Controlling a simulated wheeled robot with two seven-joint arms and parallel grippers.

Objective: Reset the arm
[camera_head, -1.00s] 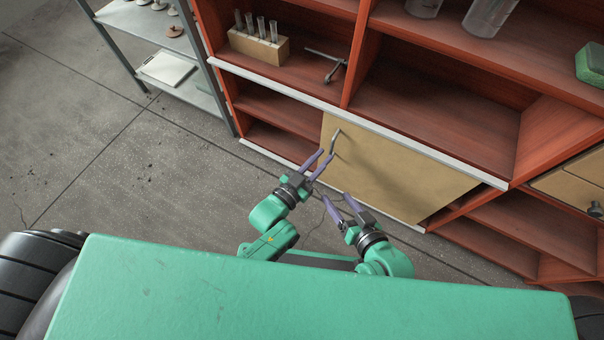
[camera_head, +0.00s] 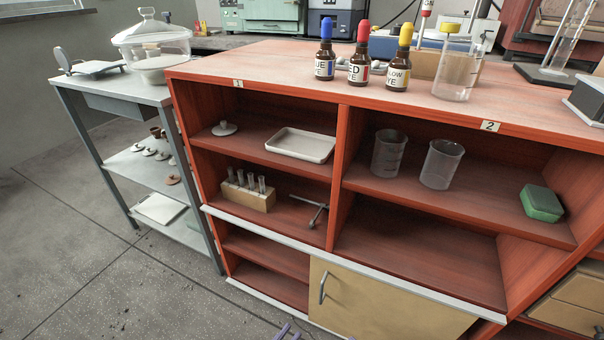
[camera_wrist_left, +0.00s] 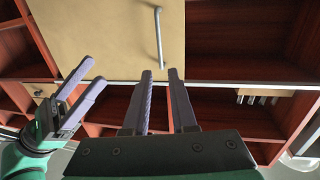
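Only the purple fingertips of my left gripper (camera_head: 286,332) show at the bottom edge of the head view. In the left wrist view my left gripper (camera_wrist_left: 161,78) is open, with two spaced fingers and nothing between them. My right gripper (camera_wrist_left: 83,78) shows at the left of that view, also open and empty. The tan cabinet door (camera_head: 385,303) has a grey bar handle (camera_head: 322,287). The handle also shows in the left wrist view (camera_wrist_left: 158,38), apart from the left fingers.
The red shelf unit (camera_head: 225,87) holds a test tube rack (camera_head: 248,198), white tray (camera_head: 300,146), beakers (camera_head: 440,164) and a green sponge (camera_head: 541,203). Dye bottles (camera_head: 359,57) stand on top. A grey metal rack (camera_head: 95,165) stands left. The floor at front left is clear.

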